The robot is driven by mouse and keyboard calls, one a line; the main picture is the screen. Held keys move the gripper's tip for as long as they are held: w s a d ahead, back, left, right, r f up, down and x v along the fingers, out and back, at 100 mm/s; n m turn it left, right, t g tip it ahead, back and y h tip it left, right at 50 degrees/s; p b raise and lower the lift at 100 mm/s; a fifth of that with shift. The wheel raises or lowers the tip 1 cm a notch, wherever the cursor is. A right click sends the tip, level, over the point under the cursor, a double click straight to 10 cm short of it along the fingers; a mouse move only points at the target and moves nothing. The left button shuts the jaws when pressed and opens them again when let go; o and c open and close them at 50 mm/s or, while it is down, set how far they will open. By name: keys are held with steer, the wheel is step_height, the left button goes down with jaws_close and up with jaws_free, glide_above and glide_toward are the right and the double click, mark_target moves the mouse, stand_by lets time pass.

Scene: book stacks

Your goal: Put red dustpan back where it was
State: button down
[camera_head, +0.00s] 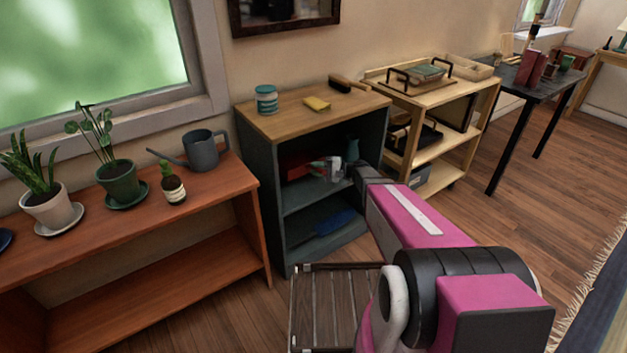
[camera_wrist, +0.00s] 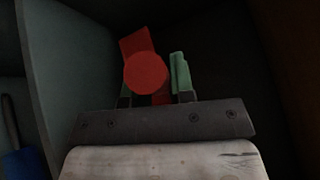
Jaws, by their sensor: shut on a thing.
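The red dustpan (camera_head: 296,166) is inside the upper compartment of the dark grey-blue shelf unit (camera_head: 264,200), partly hidden by my gripper. My gripper (camera_head: 324,169) reaches into that compartment from the front right. In the wrist view its green-tipped fingers are shut on a red part of the dustpan (camera_wrist: 146,73), with a round red end facing the camera. The rest of the dustpan is dark or hidden there. I cannot tell whether it touches the shelf board.
A teal bottle (camera_head: 352,149) stands in the same compartment, right of my gripper. A blue item (camera_head: 335,221) lies in the compartment below. A jar (camera_head: 266,99), yellow sponge (camera_head: 317,103) and brush (camera_head: 347,84) are on top. A slatted wooden stool (camera_head: 330,310) stands in front.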

steer(key=shift+f, duration=2.8)
steer(key=c, duration=1)
jaws_free()
steer(key=shift+f, duration=0.15)
